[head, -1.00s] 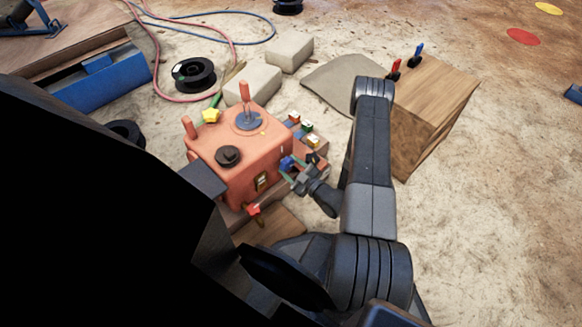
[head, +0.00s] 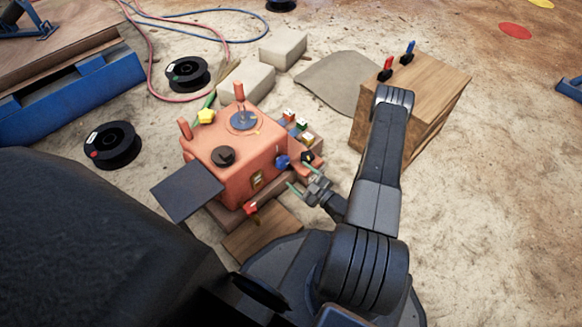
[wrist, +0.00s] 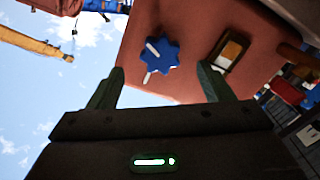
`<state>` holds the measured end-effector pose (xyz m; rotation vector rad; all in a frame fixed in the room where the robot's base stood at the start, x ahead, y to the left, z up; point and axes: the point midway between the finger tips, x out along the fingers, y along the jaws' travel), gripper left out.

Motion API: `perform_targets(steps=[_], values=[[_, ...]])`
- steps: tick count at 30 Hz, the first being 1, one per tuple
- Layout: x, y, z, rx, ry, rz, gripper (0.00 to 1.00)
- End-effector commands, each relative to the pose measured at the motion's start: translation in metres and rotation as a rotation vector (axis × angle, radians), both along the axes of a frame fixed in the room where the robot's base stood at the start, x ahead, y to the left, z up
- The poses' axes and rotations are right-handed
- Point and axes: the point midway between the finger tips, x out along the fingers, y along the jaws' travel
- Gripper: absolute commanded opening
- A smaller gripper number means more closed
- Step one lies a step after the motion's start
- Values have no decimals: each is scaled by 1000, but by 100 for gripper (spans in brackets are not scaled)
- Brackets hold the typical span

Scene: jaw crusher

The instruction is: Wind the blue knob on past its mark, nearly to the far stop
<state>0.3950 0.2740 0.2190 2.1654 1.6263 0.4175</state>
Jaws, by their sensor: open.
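The blue knob (head: 283,161) sits on the side of the orange crusher housing (head: 232,160). In the wrist view the knob (wrist: 163,57) is star-shaped, with a white pointer line toward its upper left. A separate white mark (wrist: 148,77) lies on the housing just outside the knob's lower-left edge in that view; the pointer is not lined up with it. My gripper (head: 304,175) is open and empty, facing the knob and apart from it. In the wrist view its two green fingers (wrist: 161,84) stand on either side below the knob, not touching it.
A switch with a pale rocker (wrist: 230,52) is beside the knob. A black knob (head: 308,157) and several small coloured parts sit close by on the housing's right. A red star handle (head: 250,208) is low in front. A wooden crate (head: 425,100) stands right.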

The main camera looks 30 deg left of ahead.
Motion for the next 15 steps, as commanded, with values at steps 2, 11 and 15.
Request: perform_targets(steps=[2, 11, 15], values=[[-3, -14, 2, 0, 1, -5, 74], [-12, -44, 0, 0, -1, -2, 74], [-14, -48, 0, 0, -1, 0, 74]])
